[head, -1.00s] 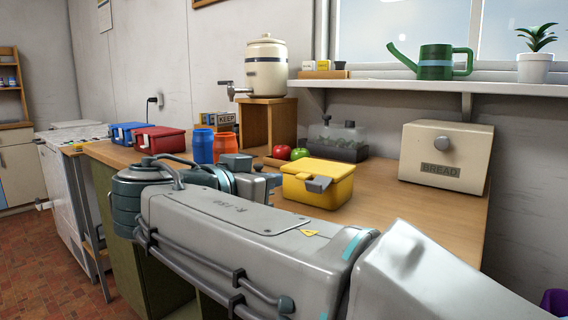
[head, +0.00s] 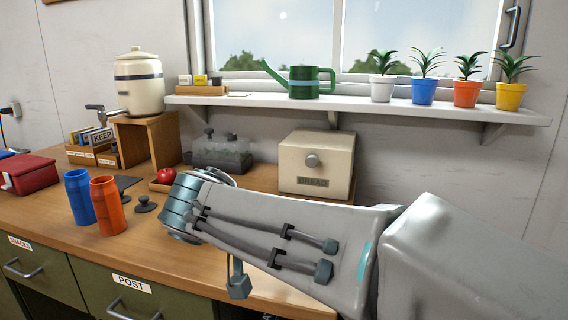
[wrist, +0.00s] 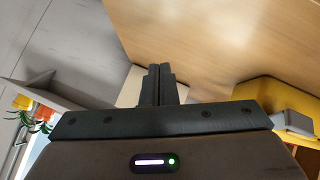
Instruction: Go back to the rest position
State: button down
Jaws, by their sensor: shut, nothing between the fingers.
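My gripper (wrist: 158,84) shows in the wrist view with its two dark fingers together and nothing between them. It is above the wooden counter, apart from things. In the head view my arm reaches in from the right, over the counter, and its fingers cannot be made out there. In the wrist view a cream surface, probably the bread bin, lies beyond the fingertips, and a yellow box (wrist: 272,94) is at the right. The arm hides the yellow box in the head view.
The bread bin (head: 312,165) stands behind my arm. Blue (head: 79,197) and orange (head: 108,206) cups stand left of it on the wooden counter (head: 50,200). The window shelf (head: 350,108) holds a green watering can (head: 290,82) and several potted plants.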

jog(key=s+d+r+g+y+p, duration=0.1)
jog(key=s+d+g+y+p, duration=0.1)
jog(key=s+d+p, duration=0.4)
jog(key=s+d+r+g+y+p, duration=0.2)
jog(key=s+d+g+y+p, duration=0.1)
jog(key=s+d+p, duration=0.4)
jog(key=d+p, duration=0.3)
jog(key=p, duration=0.3)
jog(key=shift+s+d+r+m+g, duration=0.15)
jog(key=shift+d+r+m+g, duration=0.05)
jog(key=shift+r+m+g, duration=0.1)
dwell(1.4)
